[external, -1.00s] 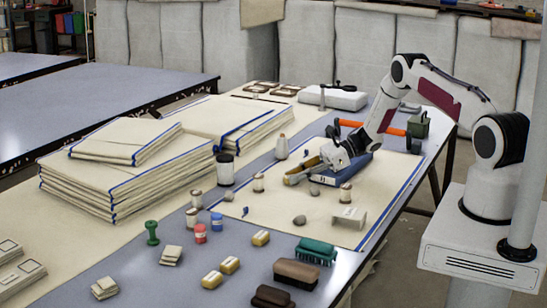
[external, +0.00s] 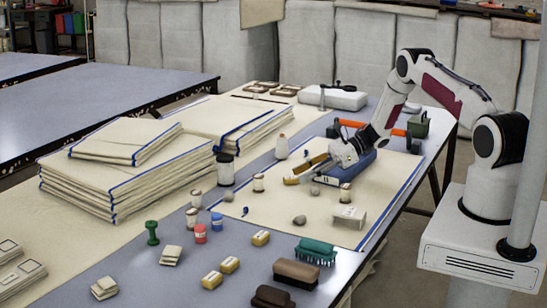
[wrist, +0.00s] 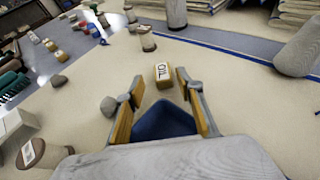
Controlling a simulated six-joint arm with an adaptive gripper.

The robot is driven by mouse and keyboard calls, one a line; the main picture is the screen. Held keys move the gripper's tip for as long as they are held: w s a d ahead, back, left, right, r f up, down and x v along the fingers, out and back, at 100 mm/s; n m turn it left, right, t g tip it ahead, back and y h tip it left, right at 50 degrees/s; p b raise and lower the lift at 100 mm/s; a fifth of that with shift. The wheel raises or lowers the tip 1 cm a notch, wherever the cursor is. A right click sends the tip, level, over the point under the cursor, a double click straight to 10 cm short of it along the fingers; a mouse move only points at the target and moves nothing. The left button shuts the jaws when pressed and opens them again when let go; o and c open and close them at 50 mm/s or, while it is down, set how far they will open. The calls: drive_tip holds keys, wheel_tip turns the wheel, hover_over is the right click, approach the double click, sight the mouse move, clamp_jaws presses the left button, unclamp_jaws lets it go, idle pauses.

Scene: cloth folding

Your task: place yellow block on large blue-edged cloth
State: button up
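A yellow block (wrist: 162,75) with a white, dark-lettered top rests on the large blue-edged cloth (external: 265,208), just beyond my fingertips. In the wrist view my gripper (wrist: 159,80) shows a finger on each side of the block's line, with a visible gap to each. Other yellow blocks (external: 260,238) lie on the blue-grey table in front of the cloth.
A blue box (external: 352,167) lies under and beside my gripper. Grey stones (external: 299,220), small spools (external: 346,194) and a white stand (external: 349,216) sit on the cloth. Brushes (external: 314,250) lie at the front. Folded cloth stacks (external: 120,180) stand left.

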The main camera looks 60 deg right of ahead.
drive_tip(key=v, duration=0.9)
drive_tip(key=shift+s+d+r, duration=0.1)
drive_tip(key=shift+r, duration=0.05)
drive_tip(key=shift+r, duration=0.1)
